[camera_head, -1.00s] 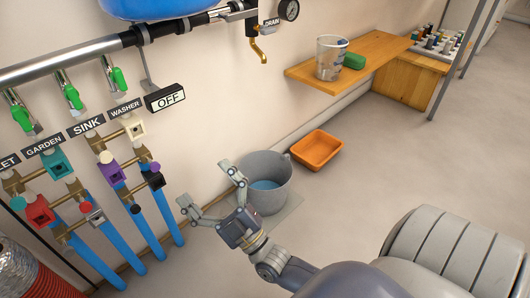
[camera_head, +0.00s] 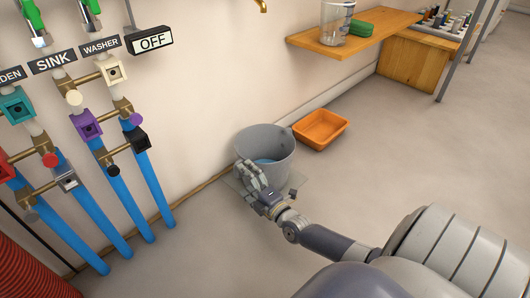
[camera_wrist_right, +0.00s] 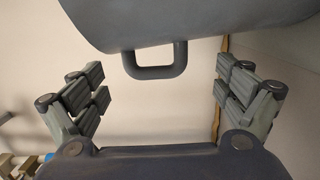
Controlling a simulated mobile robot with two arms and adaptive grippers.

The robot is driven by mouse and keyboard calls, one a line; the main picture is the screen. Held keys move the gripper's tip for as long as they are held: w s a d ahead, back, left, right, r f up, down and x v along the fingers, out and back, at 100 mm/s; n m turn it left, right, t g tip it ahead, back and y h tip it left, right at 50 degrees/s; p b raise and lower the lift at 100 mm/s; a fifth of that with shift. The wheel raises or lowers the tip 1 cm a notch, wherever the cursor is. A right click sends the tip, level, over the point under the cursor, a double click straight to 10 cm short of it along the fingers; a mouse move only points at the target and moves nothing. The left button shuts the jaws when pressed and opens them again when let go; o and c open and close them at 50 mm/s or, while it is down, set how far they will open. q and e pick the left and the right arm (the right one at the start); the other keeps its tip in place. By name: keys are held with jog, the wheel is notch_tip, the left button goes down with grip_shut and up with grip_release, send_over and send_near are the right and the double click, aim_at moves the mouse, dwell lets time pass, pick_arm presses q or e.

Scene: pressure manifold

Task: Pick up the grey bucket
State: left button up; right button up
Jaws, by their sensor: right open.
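The grey bucket (camera_head: 272,141) stands on the floor by the wall, upright, with blue water inside. My right gripper (camera_head: 266,182) is at the bucket's near side and hides part of its lower wall. In the right wrist view, the bucket (camera_wrist_right: 190,22) fills the top, and its loop-shaped grey handle (camera_wrist_right: 156,70) hangs into the gap between the fingers. My right gripper (camera_wrist_right: 163,92) is open, one finger on each side of the handle, with gaps on both sides. My left gripper is not in view.
An orange tray (camera_head: 320,128) lies on the floor right of the bucket. Blue pipes (camera_head: 110,215) with valves line the wall at left. The floor at right is clear.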

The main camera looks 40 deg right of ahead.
aim_at(240, 175)
jog(key=w+b, duration=0.3)
jog(key=w, duration=0.1)
jog(key=shift+d+r+b, duration=0.15)
jog(key=shift+r+b, duration=0.1)
jog(key=shift+b, duration=0.05)
jog(key=shift+w+r, duration=0.1)
jog(key=shift+w, duration=0.4)
jog(key=shift+c, duration=0.5)
jog(key=c, duration=1.8)
jog(key=shift+r, duration=0.25)
jog(key=shift+c, duration=0.6)
jog(key=shift+r, duration=0.1)
